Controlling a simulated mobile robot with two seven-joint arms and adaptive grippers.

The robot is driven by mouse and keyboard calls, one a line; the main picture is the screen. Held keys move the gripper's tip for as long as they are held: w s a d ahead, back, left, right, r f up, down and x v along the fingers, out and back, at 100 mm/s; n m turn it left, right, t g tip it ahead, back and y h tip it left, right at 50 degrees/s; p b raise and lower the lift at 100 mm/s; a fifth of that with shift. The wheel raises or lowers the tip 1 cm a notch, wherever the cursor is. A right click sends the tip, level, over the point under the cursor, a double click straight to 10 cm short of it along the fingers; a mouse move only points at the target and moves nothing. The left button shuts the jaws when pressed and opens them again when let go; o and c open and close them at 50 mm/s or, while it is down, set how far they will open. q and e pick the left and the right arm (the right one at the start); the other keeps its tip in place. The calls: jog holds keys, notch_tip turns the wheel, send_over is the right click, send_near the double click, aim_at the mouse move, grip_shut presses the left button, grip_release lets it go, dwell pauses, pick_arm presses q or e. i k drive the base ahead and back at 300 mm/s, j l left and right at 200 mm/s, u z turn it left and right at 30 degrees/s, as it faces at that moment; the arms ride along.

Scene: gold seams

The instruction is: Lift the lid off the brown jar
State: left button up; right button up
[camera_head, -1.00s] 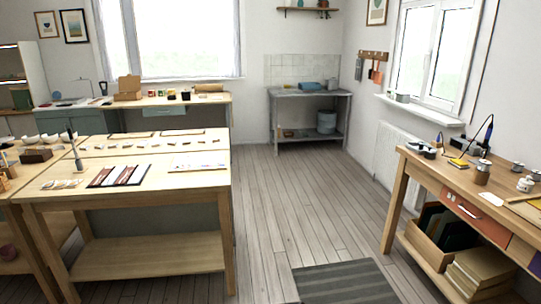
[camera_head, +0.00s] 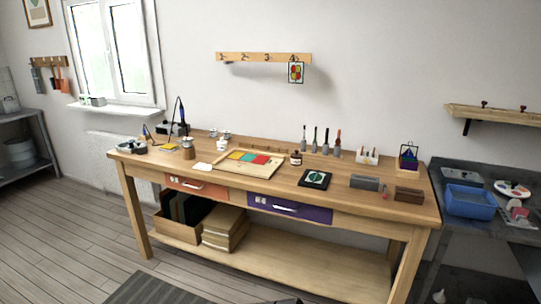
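A small dark brown jar (camera_head: 296,158) with a pale label stands upright on the wooden workbench (camera_head: 340,172), just right of a tray of coloured panels. Its top looks dark; at this size I cannot make out the lid clearly. Another small container (camera_head: 188,150), brownish with a grey top, stands at the bench's left part. Neither of my grippers can be made out in view, and nothing is seen touching the jars.
The tray with coloured panels (camera_head: 232,168) lies left of the jar, a dark square tile (camera_head: 315,179) to its front right. Upright tools (camera_head: 326,141) stand behind right. Grey and brown blocks sit farther right. A dark side table holds a blue tub (camera_head: 470,203). Floor at left is open.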

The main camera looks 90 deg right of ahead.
aim_at(296, 154)
jog(key=z, duration=3)
jog(key=i+j+z, duration=0.2)
jog(key=i, duration=0.25)
jog(key=i+j+z, duration=0.25)
jog(key=i, duration=0.2)
